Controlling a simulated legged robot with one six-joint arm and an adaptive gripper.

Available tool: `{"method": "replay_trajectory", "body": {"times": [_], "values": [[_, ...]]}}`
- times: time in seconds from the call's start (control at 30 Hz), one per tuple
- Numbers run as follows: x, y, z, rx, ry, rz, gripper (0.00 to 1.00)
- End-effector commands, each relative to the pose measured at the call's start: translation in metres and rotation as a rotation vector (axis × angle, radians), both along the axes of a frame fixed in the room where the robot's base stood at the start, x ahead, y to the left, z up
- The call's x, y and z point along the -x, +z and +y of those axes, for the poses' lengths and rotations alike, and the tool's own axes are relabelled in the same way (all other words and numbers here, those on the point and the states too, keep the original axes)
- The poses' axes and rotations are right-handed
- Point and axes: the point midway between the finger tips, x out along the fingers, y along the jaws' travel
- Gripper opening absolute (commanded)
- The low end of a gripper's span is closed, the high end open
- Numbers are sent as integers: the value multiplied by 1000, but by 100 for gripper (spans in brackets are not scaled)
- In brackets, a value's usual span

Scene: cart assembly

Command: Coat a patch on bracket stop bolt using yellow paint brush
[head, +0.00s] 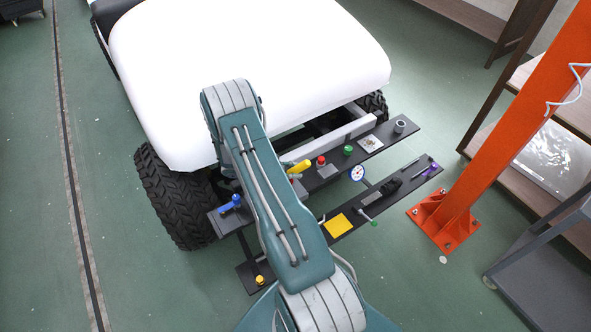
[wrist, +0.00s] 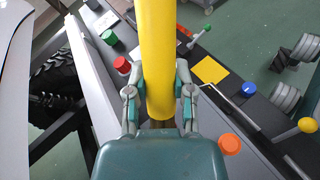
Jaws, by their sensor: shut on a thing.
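The yellow paint brush (wrist: 158,45) shows in the wrist view as a thick yellow handle running up out of the top edge. Its bristles are not visible. My gripper (wrist: 158,92) is shut on this handle, one finger on each side. In the head view, a short yellow length of the brush (head: 301,167) sticks out to the right of my arm; the arm hides the gripper. I cannot tell which part is the bracket stop bolt. An orange round head (wrist: 229,144) is at lower right of the gripper in the wrist view, apart from the brush.
Dark bars in front of the white-topped cart (head: 245,60) carry a red knob (head: 321,160), a green knob (head: 348,149), a gauge (head: 357,173), a yellow square (head: 338,225) and a blue fitting (head: 230,203). An orange post (head: 490,130) stands right.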

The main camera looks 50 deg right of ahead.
Motion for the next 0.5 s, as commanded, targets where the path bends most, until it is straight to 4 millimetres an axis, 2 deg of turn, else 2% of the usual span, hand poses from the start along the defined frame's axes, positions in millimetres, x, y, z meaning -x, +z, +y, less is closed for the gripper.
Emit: {"method": "replay_trajectory", "body": {"times": [0.5], "values": [[0,-7,-1,-1,1,0,0]]}}
